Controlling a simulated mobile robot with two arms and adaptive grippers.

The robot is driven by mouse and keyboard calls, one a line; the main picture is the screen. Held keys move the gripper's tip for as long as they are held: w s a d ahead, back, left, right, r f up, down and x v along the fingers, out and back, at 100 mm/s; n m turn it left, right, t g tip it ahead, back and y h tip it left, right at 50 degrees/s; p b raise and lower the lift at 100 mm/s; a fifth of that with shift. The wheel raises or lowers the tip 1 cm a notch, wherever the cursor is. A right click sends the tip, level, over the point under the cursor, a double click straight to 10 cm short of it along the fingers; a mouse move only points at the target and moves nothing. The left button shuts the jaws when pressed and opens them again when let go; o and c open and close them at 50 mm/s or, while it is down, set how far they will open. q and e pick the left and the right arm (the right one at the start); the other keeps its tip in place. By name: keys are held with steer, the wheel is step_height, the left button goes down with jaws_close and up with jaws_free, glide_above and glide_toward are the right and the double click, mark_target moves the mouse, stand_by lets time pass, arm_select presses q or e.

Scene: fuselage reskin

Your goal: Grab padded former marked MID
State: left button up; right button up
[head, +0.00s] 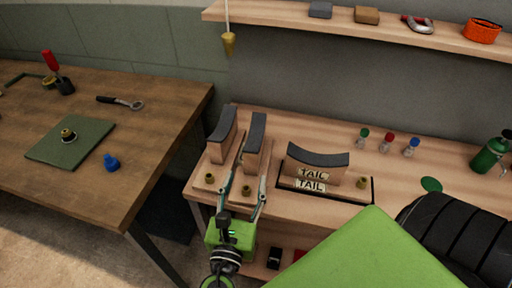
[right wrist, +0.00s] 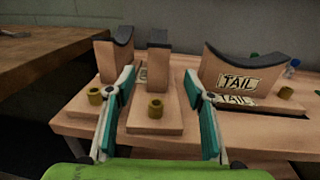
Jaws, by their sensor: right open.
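Three padded formers stand on the workbench. The left former (head: 222,138) and the middle former (head: 254,148) are wooden blocks with dark padded tops on wooden bases, seen nearly end-on; I cannot read a mark on either. The right former (head: 318,165) carries a TAIL label, with a matching TAIL label below it. My right gripper (head: 250,168) is open in front of the middle former. In the right wrist view, the middle former (right wrist: 158,62) stands upright between the spread fingers (right wrist: 160,78), its brass knob (right wrist: 155,107) nearer me. My left gripper is not in view.
The left former (right wrist: 115,60) is close beside the left finger; the TAIL former (right wrist: 240,78) is beyond the right one. Small bottles (head: 388,143) stand behind right. A shelf (head: 380,30) runs above. A separate wooden table (head: 160,125) stands at left.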

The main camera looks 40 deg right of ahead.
mark_target(250, 159)
steer(key=x, duration=0.6)
steer(key=shift+w+p, duration=0.1)
steer(key=shift+p, duration=0.3)
steer(key=shift+w+d, duration=0.2)
steer(key=shift+x, duration=0.8)
steer(key=p+x, duration=0.1)
steer(key=x, duration=0.2)
steer(key=shift+w+d, duration=0.15)
steer(key=shift+w, duration=0.15)
steer(key=shift+w+d+f, duration=0.1)
steer(key=shift+c, duration=0.9)
jaws_close()
arm_select(q)
steer(key=s, duration=0.1)
steer(key=s+a+r, duration=0.1)
steer(key=s, duration=0.1)
steer(key=shift+s+a+r, duration=0.15)
steer(key=shift+r, duration=0.15)
